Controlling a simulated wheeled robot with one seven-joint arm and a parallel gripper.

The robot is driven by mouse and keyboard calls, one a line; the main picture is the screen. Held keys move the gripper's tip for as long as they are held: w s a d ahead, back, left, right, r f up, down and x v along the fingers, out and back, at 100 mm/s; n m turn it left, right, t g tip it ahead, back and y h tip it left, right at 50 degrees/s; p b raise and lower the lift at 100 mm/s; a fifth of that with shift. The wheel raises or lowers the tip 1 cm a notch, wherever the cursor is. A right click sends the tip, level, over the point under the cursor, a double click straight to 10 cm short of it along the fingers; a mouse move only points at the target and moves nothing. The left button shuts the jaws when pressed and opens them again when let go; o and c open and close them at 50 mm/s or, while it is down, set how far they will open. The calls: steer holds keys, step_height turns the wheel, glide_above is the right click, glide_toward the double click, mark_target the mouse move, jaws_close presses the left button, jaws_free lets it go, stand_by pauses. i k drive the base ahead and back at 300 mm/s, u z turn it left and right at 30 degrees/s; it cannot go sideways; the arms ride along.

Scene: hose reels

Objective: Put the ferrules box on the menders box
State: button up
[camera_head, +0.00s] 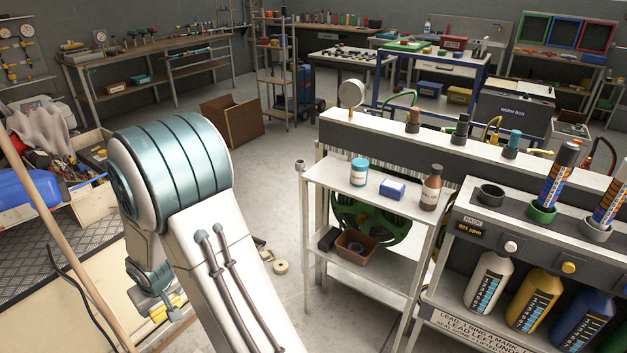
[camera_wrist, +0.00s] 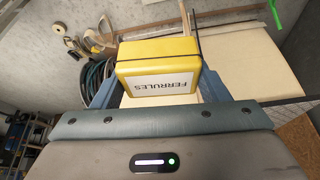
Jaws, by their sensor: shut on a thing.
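The ferrules box (camera_wrist: 158,62) is yellow with a white label reading FERRULES, which appears upside down in the wrist view. My gripper (camera_wrist: 157,88) has its blue-grey fingers on both sides of the box and is shut on it. In the head view my gripper (camera_head: 158,295) hangs low at the left, partly behind my arm, with yellow showing beside it. No label reading menders is legible in either view. A small blue box (camera_head: 391,189) with a pale label stands on the metal shelf's top; I cannot tell if it is the menders box.
On the metal shelf (camera_head: 345,197), a white-and-teal tub (camera_head: 359,171) and brown bottle (camera_head: 430,188) flank the blue box. A brown open bin (camera_head: 355,247) sits on the lower shelf. A cluttered crate (camera_head: 88,168) stands left. Floor between is mostly clear.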

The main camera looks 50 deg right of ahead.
mark_target(393, 183)
steer(key=z, duration=1.4)
